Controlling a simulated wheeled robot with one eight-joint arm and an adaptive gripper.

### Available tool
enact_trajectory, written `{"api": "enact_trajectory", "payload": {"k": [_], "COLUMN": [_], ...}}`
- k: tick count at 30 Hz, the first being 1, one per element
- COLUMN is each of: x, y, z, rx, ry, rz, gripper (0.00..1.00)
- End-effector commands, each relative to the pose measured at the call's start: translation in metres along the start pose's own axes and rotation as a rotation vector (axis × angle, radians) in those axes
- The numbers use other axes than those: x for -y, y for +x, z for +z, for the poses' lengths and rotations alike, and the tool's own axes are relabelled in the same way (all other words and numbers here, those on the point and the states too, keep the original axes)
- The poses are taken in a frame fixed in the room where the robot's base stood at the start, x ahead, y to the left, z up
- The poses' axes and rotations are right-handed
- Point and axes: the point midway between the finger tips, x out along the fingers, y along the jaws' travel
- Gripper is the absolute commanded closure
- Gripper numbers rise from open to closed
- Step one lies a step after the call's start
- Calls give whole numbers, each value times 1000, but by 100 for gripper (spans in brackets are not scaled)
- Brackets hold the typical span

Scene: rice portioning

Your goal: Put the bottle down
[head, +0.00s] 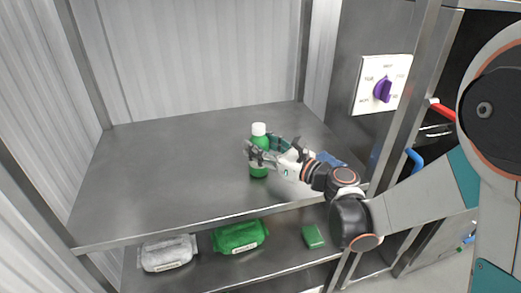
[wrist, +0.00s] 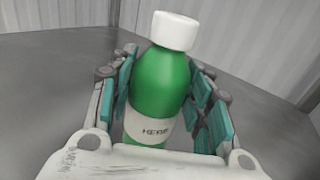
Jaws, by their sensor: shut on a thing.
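A green bottle (head: 260,142) with a white cap and a pale label stands upright at the upper metal shelf (head: 150,185), toward its right side. In the wrist view the bottle (wrist: 161,85) sits between the teal-padded fingers, and its label reads "HERB" or similar. My gripper (head: 262,157) is shut around the bottle's body from the right. The bottle's base is low over the shelf surface; I cannot tell whether it touches. Part of the body is hidden by the fingers.
The upper shelf is bare to the left of the bottle. A blue item (head: 328,159) lies behind my wrist. The lower shelf holds a white bag (head: 168,253), a green bag (head: 240,236) and a small green box (head: 313,237). A panel with a purple knob (head: 382,90) is at right.

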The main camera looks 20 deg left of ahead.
Motion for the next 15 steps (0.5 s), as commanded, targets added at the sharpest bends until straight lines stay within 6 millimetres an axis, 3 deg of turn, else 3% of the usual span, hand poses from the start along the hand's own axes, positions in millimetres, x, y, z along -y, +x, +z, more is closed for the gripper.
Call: {"api": "enact_trajectory", "payload": {"k": [11,12,14,15], "x": [0,0,0,0], "y": [0,0,0,0], "z": [-5,-5,-4,-4], "rx": [0,0,0,0], "ry": [0,0,0,0], "rz": [0,0,0,0], "gripper": [87,50,36,34]}}
